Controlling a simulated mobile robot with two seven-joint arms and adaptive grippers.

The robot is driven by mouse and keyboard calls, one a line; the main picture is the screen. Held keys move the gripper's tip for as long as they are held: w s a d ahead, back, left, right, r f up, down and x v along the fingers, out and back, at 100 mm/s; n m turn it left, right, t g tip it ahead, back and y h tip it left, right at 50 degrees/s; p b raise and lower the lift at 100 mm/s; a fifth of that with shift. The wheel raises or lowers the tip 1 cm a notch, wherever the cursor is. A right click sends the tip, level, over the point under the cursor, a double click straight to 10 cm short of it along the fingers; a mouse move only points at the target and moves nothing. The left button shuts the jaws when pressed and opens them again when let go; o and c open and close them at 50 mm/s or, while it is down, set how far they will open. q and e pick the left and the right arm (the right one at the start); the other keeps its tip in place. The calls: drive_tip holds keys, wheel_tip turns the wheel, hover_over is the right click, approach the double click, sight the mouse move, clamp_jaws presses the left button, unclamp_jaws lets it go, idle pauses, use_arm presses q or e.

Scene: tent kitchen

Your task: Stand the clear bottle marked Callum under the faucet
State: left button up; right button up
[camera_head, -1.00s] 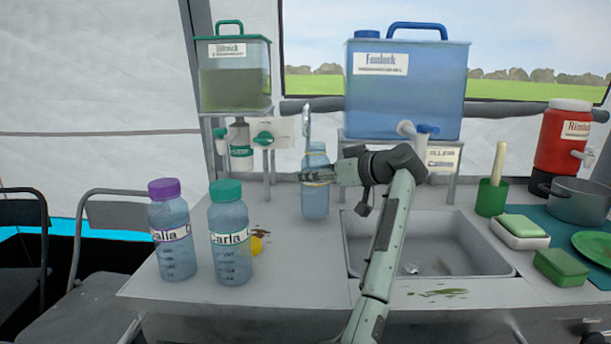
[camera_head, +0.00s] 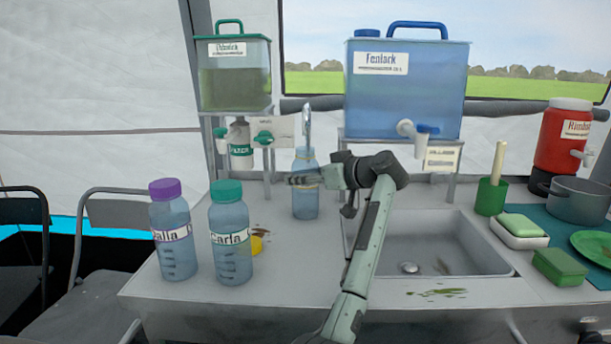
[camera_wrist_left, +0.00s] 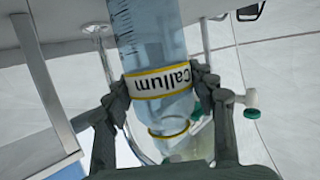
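The clear bottle marked Callum (camera_head: 306,203) is upright near the sink's back left corner, its yellow-edged name band readable in the left wrist view (camera_wrist_left: 160,82). I see no coloured cap on it. My left gripper (camera_head: 303,179) is shut around its middle, with a finger on each side of the band in the left wrist view (camera_wrist_left: 161,90). The metal faucet (camera_head: 307,118) rises directly above and behind the bottle's neck; its lower part is hidden. I cannot tell whether the bottle's base touches the counter. My right gripper is not in view.
A purple-capped bottle (camera_head: 172,238) and the green-capped Carla bottle (camera_head: 230,245) stand at front left. The green-lidded tank (camera_head: 234,88) and blue tank (camera_head: 405,98) stand behind on raised stands. The sink (camera_head: 460,258) lies right of the bottle, with dishes beyond it.

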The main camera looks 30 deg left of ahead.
use_arm(q)
drive_tip(key=shift+o, duration=1.4)
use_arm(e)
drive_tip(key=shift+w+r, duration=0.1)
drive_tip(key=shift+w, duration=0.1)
use_arm(q)
drive_tip(key=v, duration=1.2)
drive_tip(key=shift+r+b, duration=0.15)
drive_tip(key=shift+b, duration=0.3)
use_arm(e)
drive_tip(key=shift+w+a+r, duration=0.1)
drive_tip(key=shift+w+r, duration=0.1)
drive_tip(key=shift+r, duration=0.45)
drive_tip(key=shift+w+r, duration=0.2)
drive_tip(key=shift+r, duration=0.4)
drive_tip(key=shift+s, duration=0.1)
use_arm(q)
drive_tip(key=shift+s, duration=0.1)
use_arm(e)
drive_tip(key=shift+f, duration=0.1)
